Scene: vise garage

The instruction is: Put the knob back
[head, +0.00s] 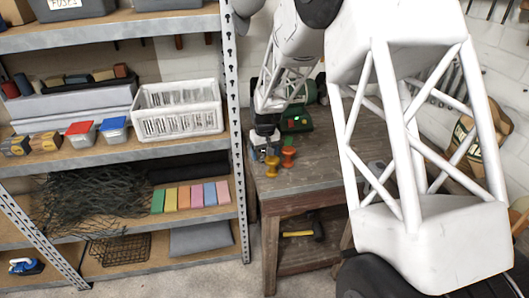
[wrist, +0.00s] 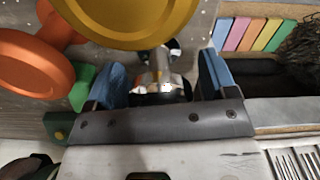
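A yellow knob (head: 272,161) stands near the front left of the wooden workbench (head: 330,175). An orange knob (head: 288,153) stands just right of it. In the wrist view the yellow knob (wrist: 125,18) looms large at the top edge, and the orange knob (wrist: 32,65) is at the left. My gripper (head: 264,146) is low over the bench, just behind the yellow knob. Its two blue fingers (wrist: 160,80) are spread apart in the wrist view. A silver and black part (wrist: 160,72) shows between them; I cannot tell whether it touches them.
A green device (head: 297,120) with a lit display is behind the knobs. A metal shelf at left holds a white basket (head: 178,110), coloured blocks (head: 190,195) and a dark net (head: 90,195). A hammer (head: 305,232) lies under the bench. My arm hides the bench's right side.

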